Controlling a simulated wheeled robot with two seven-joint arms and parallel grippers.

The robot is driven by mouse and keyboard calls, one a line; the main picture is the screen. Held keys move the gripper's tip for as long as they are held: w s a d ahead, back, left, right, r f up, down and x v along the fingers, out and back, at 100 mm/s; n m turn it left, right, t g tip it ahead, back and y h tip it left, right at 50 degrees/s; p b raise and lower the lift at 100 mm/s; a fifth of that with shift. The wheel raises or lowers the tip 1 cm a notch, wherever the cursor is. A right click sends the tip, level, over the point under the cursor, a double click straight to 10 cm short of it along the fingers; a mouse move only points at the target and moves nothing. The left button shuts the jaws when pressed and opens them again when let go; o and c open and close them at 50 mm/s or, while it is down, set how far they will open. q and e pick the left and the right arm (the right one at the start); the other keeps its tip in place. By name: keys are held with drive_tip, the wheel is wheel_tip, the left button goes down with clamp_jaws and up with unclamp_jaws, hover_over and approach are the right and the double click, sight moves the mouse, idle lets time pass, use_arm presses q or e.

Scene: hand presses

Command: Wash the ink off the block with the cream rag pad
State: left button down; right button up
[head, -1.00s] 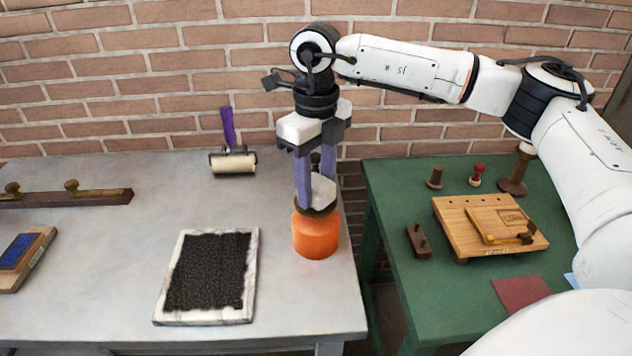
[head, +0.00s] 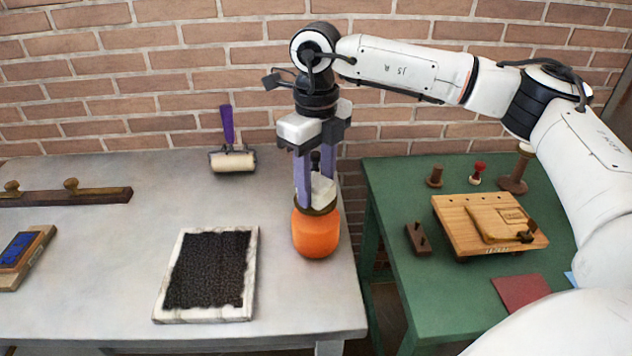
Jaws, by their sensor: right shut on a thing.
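My right gripper (head: 316,178) points down at the right end of the grey table. It is shut on a cream rag pad (head: 323,188), whose dark knob shows between the purple fingers. The pad is at the dark-rimmed mouth of an orange pot (head: 316,235). I cannot tell whether it rests on the rim or dips inside, since the fingers hide part of it. A block with blue ink on its face (head: 17,249) lies on a wooden board at the far left, cut off by the picture edge. My left gripper is not in view.
A white-framed black ink slab (head: 252,285) lies between the block and the pot. A purple-handled roller (head: 233,161) and a long wooden bar (head: 100,197) lie behind. A green table (head: 450,295) at right holds a wooden board (head: 455,240) and small tools.

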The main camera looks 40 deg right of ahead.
sight(316, 180)
idle(0.3)
drive_tip(key=shift+r+p, duration=1.9)
drive_tip(key=shift+r, duration=0.65)
drive_tip(key=shift+r+p, duration=0.3)
drive_tip(key=shift+r, duration=0.65)
